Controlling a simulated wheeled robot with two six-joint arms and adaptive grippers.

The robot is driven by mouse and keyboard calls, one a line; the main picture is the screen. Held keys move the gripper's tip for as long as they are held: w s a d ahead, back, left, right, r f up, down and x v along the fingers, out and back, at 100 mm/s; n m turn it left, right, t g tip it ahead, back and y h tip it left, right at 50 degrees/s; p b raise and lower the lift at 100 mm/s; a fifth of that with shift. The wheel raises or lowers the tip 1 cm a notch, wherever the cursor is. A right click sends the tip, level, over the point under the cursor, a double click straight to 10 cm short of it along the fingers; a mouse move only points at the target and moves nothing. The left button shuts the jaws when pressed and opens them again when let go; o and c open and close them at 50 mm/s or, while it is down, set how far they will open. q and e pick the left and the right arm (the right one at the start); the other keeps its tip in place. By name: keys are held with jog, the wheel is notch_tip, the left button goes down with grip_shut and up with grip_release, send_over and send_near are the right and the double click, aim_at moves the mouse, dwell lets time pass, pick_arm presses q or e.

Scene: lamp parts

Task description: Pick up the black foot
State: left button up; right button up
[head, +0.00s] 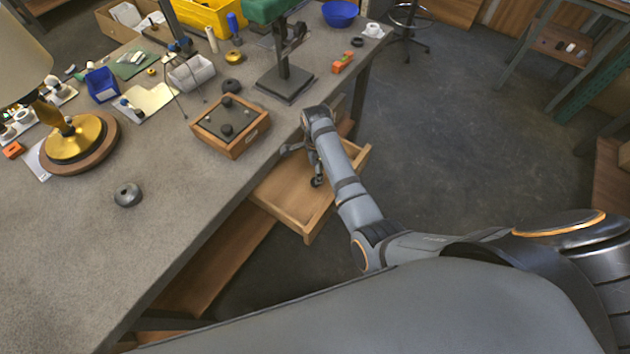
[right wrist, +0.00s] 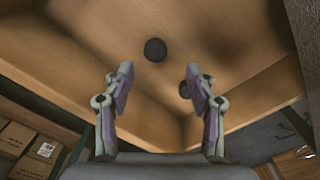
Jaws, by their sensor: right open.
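Two round black feet lie in the open wooden drawer (head: 283,190). In the right wrist view one foot (right wrist: 155,50) lies just beyond the gap between my fingertips, clear of both. The other foot (right wrist: 186,89) is partly hidden behind the right-hand finger. My right gripper (right wrist: 160,69) is open and empty, pointing into the drawer. In the head view the right gripper (head: 304,166) is over the drawer, partly hidden by its own arm. I cannot clearly separate the feet from the gripper there. My left gripper is out of view.
The drawer walls stand close around the right gripper. On the bench (head: 200,190), a wooden box with a dark top (head: 252,142) holds black knobs. A dark disc (head: 128,194), a brass lamp base (head: 80,140) and a green-headed stand (head: 286,82) are also there.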

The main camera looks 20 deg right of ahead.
jog(key=shift+s+a+f, duration=0.15)
jog(key=shift+s+f, duration=0.05)
jog(key=shift+f, duration=0.7)
notch_tip(320, 180, down, 4)
jog(key=shift+s+a+r, duration=0.1)
jog(key=shift+a+r, duration=0.05)
jog(key=shift+r, duration=0.1)
jog(key=shift+f, duration=0.1)
jog(key=c, duration=0.5)
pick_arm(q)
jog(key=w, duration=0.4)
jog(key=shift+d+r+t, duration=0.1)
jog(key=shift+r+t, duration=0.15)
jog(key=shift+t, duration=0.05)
pick_arm(e)
jog(key=c, duration=0.4)
